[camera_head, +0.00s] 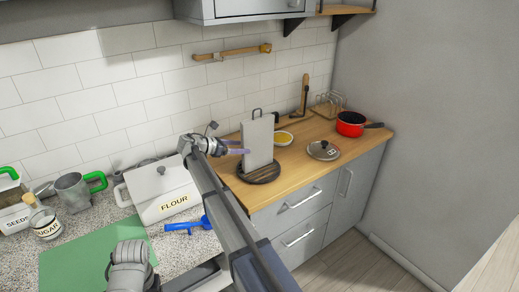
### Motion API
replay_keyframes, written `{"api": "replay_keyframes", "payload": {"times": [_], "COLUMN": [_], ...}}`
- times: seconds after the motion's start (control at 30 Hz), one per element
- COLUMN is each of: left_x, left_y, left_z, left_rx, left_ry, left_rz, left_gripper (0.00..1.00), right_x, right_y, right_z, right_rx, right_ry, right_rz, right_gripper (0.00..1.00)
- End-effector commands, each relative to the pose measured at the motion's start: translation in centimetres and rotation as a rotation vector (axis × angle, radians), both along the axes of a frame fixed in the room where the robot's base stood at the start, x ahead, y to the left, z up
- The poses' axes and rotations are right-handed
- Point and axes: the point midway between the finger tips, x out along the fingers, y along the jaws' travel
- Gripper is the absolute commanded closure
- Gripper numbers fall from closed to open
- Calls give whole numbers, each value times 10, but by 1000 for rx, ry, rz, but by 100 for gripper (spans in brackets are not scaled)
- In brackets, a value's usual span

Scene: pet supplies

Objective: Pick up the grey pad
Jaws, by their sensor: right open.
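A flat light grey slab (259,138), the only thing here that looks like the grey pad, stands upright on a dark round base (262,174) on the wooden counter. A dark loop shows above its top edge. My right gripper (239,147) is open, with its purplish fingers pointing right at the slab's left edge. I cannot tell whether the fingertips touch it or overlap it. My left gripper is not in view; only a grey arm part shows at the bottom left.
The wooden counter (300,163) also holds a pot lid (323,150), a red pan (351,123), a yellow-filled bowl (283,139) and a toast rack (327,104). A white flour bin (162,190), blue scoop (188,225) and green mat (88,262) lie left. A wall closes the right.

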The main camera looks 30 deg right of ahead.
Motion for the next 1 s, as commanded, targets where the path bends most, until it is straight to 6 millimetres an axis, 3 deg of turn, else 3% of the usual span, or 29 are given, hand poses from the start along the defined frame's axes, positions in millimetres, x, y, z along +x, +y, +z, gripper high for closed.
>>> {"api": "replay_keyframes", "payload": {"times": [0.13,0.4,1.0], "left_x": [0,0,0], "left_y": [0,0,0], "left_z": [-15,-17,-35], "left_rx": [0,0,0], "left_ry": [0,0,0], "left_rz": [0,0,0], "left_gripper": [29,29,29], "right_x": [0,0,6], "right_y": [0,-1,-40], "right_z": [-15,-17,-35], "right_rx": [0,0,0], "right_ry": [0,0,-1], "right_rz": [0,0,-1], "right_gripper": [24,24,24]}}
